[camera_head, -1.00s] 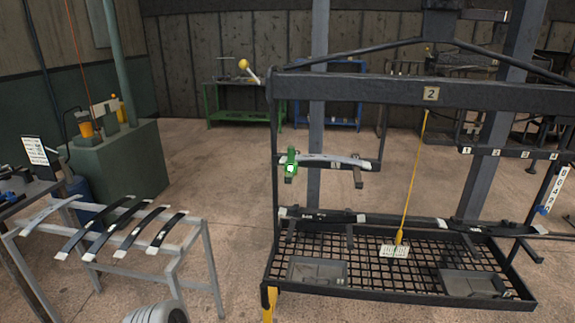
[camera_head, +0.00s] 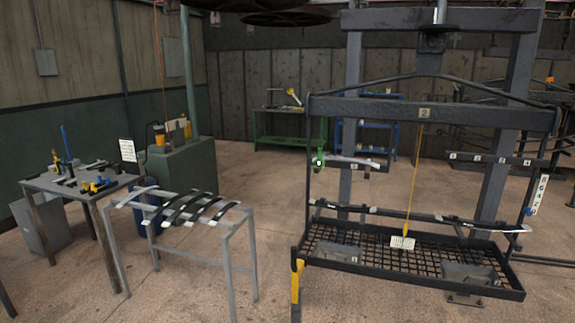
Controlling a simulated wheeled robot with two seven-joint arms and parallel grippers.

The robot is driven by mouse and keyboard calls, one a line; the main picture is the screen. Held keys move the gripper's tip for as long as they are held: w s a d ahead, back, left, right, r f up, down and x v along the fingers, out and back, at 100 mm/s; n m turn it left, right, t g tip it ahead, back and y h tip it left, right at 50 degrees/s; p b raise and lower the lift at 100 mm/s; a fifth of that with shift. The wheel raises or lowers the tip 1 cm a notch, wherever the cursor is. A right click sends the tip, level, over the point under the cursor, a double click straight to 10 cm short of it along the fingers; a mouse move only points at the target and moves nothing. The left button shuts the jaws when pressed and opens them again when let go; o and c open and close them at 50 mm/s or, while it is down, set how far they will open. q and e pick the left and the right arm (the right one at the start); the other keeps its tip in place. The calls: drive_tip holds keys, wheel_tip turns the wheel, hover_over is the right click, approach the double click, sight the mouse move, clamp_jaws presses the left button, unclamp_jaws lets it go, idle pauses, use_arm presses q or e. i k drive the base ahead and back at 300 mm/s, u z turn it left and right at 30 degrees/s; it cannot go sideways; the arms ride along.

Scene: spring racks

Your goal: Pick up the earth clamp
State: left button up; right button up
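A small green clamp (camera_head: 320,158), which looks like the earth clamp, sits at the left end of the upper bar of the hanging rack marked 2. Neither of my grippers shows in the head view.
The rack's mesh tray (camera_head: 375,259) is low on the right, with a yellow-ended post (camera_head: 297,280) at its front left. A grey stand (camera_head: 226,227) with several spring leaves and a tool table (camera_head: 62,187) stand left. Floor between stand and rack is clear.

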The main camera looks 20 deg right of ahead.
sight(319, 162)
drive_tip(key=u, duration=0.6)
drive_tip(key=i, duration=1.5)
drive_tip(key=z, duration=0.35)
drive_tip(key=i, duration=1.15)
drive_tip(key=z, duration=1.05)
